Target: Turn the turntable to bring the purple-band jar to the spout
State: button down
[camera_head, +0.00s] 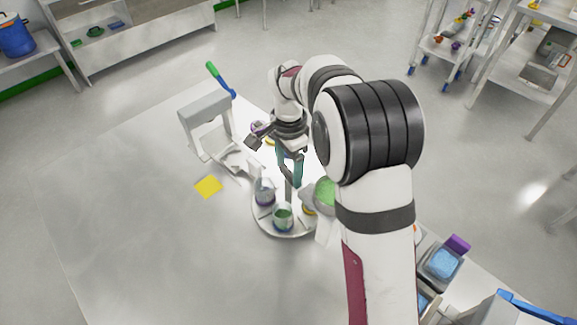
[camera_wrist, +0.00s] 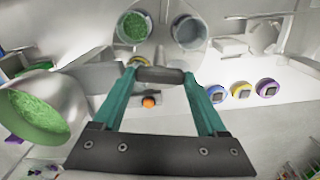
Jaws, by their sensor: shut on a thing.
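The round pale turntable (camera_head: 262,226) sits on the table in the head view, partly hidden by my arm. A jar with grey-blue contents (camera_head: 265,190) and a jar with green contents (camera_head: 283,217) stand on it; they also show in the wrist view, grey-blue (camera_wrist: 188,30) and green (camera_wrist: 133,28). A third, yellow-marked jar (camera_head: 308,210) is mostly hidden. My gripper (camera_wrist: 160,78), with teal fingers, is shut on a dark grey handle (camera_wrist: 158,75) beside the jars. A bowl-like vessel of green granules (camera_wrist: 40,110) is at left; the spout is not clearly visible.
A grey-white apparatus with a green-and-blue lever (camera_head: 205,118) stands behind left. A yellow square (camera_head: 208,187) lies on the table. Blue (camera_wrist: 215,93), yellow (camera_wrist: 242,90) and purple (camera_wrist: 267,88) discs lie in a row. The table's left front is clear.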

jog(key=shift+m, duration=3.1)
jog(key=shift+a+m, duration=0.1)
jog(key=shift+m, duration=8.6)
grip_release()
jog(key=shift+r, duration=0.15)
